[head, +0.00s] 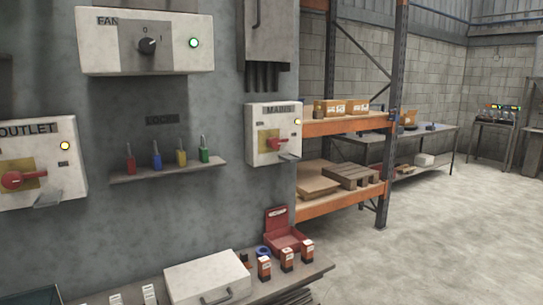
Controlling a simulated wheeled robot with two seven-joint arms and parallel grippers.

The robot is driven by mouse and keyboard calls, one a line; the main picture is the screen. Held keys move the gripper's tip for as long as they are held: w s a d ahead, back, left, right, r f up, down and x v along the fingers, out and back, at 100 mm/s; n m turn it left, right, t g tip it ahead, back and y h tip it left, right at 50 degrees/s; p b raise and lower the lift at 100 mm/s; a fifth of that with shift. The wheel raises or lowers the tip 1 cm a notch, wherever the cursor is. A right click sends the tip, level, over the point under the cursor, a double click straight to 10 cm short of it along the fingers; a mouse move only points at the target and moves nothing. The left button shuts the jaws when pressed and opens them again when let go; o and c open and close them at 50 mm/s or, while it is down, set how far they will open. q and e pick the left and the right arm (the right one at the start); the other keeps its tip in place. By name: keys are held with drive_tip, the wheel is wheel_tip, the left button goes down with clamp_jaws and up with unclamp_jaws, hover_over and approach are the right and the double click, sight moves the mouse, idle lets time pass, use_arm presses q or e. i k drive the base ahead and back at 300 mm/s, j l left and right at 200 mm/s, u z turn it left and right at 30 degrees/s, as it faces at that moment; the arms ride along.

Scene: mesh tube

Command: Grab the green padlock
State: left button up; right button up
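The green padlock (204,155) stands upright at the right end of a small grey wall shelf (168,171), its long shackle pointing up. To its left on the same shelf stand a yellow padlock (181,157), a blue padlock (157,160) and a red padlock (131,163), with small gaps between them. A dark label is on the wall above them. Neither of my grippers shows in the head view, and nothing touches the green padlock.
A FAN box (150,42) hangs above the shelf, an OUTLET box (38,165) to its left and a MAINS box (272,134) to its right. A bench below holds a white case (208,280), an open red box (283,231) and small boxes. Floor at right is clear.

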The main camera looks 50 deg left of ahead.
sight(202, 152)
drive_tip(key=i+u, duration=0.35)
drive_tip(key=i+l+u, duration=0.1)
drive_tip(key=i+u, duration=0.25)
drive_tip(key=i+l+u, duration=0.2)
drive_tip(key=u, duration=0.15)
drive_tip(key=i, duration=0.1)
